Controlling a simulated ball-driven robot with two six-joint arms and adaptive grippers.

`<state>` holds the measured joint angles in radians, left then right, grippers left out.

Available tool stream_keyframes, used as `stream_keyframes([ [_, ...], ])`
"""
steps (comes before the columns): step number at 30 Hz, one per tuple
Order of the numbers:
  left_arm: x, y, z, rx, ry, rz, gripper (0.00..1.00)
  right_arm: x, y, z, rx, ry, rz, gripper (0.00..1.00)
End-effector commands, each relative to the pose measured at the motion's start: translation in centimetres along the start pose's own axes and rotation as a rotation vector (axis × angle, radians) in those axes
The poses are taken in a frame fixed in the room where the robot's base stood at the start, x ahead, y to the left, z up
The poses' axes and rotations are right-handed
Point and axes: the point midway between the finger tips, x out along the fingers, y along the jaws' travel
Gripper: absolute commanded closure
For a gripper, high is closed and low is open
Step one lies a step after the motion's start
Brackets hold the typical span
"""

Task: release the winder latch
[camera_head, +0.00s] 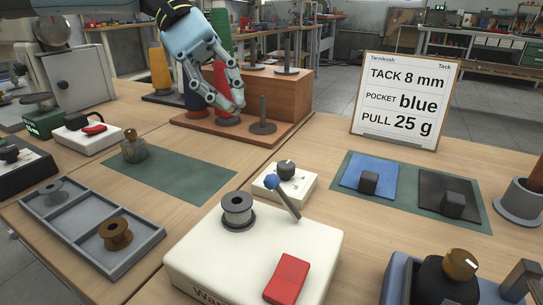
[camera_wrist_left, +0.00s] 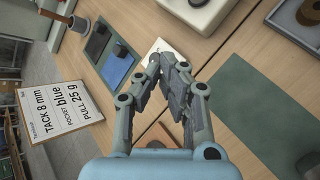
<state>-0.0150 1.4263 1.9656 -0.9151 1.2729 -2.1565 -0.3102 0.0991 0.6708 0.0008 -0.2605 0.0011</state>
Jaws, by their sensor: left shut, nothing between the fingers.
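The cream winder box (camera_head: 215,250) stands at the front middle in the head view, partly cut off at the bottom. A grey spool (camera_head: 238,210) sits on its top. A lever with a blue ball (camera_head: 271,182) leans at its back edge, and a red rocker piece (camera_head: 287,279) is on its front right. I cannot tell which part is the latch. My left gripper (camera_head: 239,106) is shut and empty, far behind the box, over the wooden step stand. Its closed fingers also show in the left wrist view (camera_wrist_left: 167,65). My right gripper is not in view.
A small white dial box (camera_head: 290,187) stands just behind the lever. The wooden stand (camera_head: 285,95) carries cones and spindles. A sign (camera_head: 405,100) stands at the back right. A grey tray (camera_head: 130,262) with spools lies left. The green mat (camera_head: 180,182) is mostly clear.

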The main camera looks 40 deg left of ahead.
Motion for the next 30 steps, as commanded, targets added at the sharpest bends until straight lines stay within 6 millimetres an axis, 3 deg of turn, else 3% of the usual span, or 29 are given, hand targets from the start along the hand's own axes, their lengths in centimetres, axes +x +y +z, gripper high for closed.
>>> stream_keyframes([
  [5, 1.2, -0.2, -0.2, 0.0, -0.002, 0.001, 1.0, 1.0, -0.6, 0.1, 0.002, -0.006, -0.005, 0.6],
  [13, 6.3, -0.4, -0.5, 0.001, -0.007, 0.004, 1.0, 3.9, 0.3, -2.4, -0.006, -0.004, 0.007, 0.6],
  [17, 8.4, -0.2, -0.4, 0.002, -0.005, 0.004, 1.0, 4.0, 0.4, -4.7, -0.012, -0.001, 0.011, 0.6],
  [25, 10.1, 0.0, -0.1, 0.0, -0.002, 0.003, 1.0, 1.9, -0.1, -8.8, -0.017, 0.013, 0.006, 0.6],
  [30, 10.4, 0.0, 2.1, 0.0, 0.002, -0.003, 1.0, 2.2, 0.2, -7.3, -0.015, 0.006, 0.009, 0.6],
])
